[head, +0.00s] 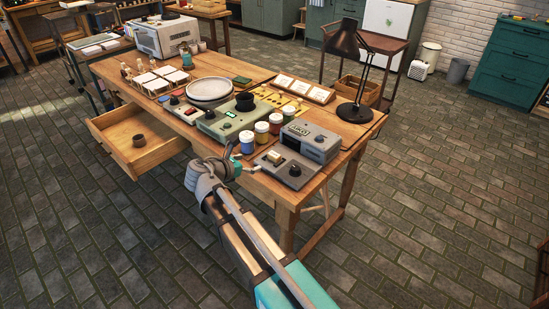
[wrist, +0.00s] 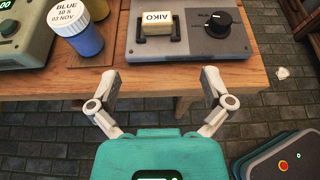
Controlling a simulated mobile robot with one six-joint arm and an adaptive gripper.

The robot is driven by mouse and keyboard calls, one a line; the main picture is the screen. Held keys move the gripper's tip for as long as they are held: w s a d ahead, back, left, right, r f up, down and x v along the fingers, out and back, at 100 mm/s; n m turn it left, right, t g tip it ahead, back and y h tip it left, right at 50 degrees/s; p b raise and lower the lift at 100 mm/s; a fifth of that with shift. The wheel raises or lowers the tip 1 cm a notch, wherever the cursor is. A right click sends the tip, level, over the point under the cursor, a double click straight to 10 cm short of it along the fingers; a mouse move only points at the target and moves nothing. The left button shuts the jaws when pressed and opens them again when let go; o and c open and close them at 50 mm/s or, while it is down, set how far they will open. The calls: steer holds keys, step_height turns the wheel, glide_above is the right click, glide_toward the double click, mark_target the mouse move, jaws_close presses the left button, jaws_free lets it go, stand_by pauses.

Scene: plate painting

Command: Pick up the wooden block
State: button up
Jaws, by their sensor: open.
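A small pale wooden block with the label AIKO (wrist: 158,27) sits on a grey device (wrist: 190,50) with a black knob. Black bracket-like parts flank the block on both sides. In the head view the block (head: 274,157) is a small light shape on the device at the table's near right corner. My gripper (wrist: 161,80) is open and empty, its two fingers spread wide at the table's front edge. The block is beyond the fingertips, roughly centred between them, and apart from them. In the head view my gripper (head: 236,164) is just left of the device.
A blue paint jar (wrist: 82,30) stands left of the device, with more jars (head: 262,133) behind. A grey box (head: 312,142) and a black lamp (head: 350,70) stand farther back. An open drawer (head: 140,152) juts out at left, holding a small brown cup (head: 139,140).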

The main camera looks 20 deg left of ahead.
steer(key=shift+w+f, duration=0.1)
steer(key=b, duration=0.3)
glide_toward(275, 153)
steer(key=x, duration=0.4)
steer(key=shift+d+f, duration=0.2)
steer(key=shift+f, duration=0.25)
steer(key=shift+w+d, duration=0.1)
steer(key=shift+w, duration=0.1)
steer(key=shift+r+b+x, duration=0.2)
steer(key=shift+b+x, duration=0.65)
steer(key=shift+x, duration=1.8)
steer(key=shift+w, duration=0.1)
steer(key=c, duration=1)
